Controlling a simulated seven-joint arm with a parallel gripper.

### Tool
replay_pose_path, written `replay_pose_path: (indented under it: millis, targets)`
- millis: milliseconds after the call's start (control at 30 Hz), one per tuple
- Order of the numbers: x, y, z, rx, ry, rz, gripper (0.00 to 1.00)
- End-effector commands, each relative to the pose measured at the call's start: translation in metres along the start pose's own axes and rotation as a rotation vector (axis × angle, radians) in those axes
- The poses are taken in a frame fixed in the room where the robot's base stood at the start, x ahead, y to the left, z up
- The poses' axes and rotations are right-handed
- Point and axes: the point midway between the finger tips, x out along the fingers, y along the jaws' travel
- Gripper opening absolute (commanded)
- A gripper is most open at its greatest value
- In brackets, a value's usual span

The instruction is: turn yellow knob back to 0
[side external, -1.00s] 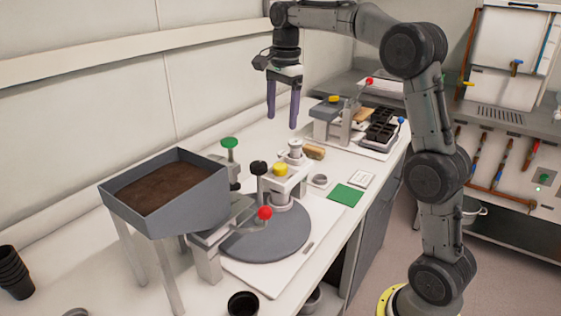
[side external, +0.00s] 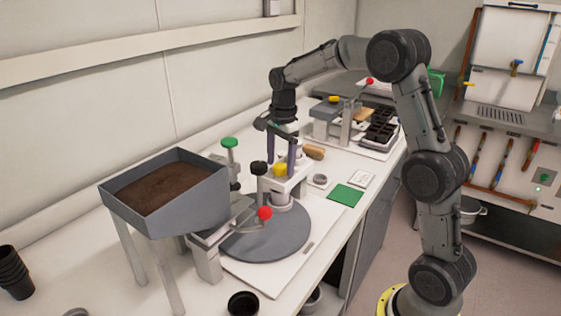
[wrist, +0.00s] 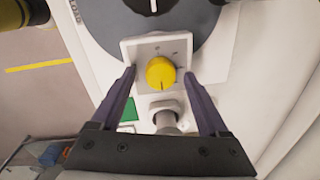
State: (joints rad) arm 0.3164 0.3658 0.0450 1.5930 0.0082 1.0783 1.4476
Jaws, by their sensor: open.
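The yellow knob (side external: 280,169) sits on top of a white block at the near bench station. In the wrist view the yellow knob (wrist: 161,73) lies on a pale square plate (wrist: 137,52) with small marks around it, and a dark pointer line runs from its middle toward the gripper side. My gripper (side external: 281,168) points down over this station. Its two purple fingers (wrist: 161,72) are spread on either side of the plate, apart from the knob, with nothing between them gripped. The exact height of the fingertips above the knob is hard to tell.
A black knob (side external: 258,168) and a red ball-ended lever (side external: 264,213) are close by. A green knob (side external: 229,143) and a soil-filled grey hopper (side external: 205,196) stand to the left. Another yellow knob (side external: 334,99) is on the rear station. A green square (side external: 346,194) lies to the right.

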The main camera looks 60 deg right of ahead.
Motion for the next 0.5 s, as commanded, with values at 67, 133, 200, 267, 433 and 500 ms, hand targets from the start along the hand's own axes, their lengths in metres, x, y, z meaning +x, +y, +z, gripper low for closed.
replay_pose_path:
  millis: [67, 133, 200, 267, 433, 500]
  targets:
    - [0.0021, 0.0000, 0.0000, 0.000, 0.000, 0.000, 0.78]
    - [0.0025, -0.0001, 0.0000, 0.000, 0.000, 0.000, 0.78]
    - [0.0024, -0.0001, 0.0000, 0.000, 0.000, 0.000, 0.78]
    - [0.0023, -0.0001, 0.0000, 0.000, 0.000, 0.000, 0.78]
    - [0.0021, -0.0001, 0.0000, 0.000, 0.000, 0.000, 0.53]
    - [0.0020, -0.0001, 0.0000, 0.000, 0.000, 0.000, 0.40]
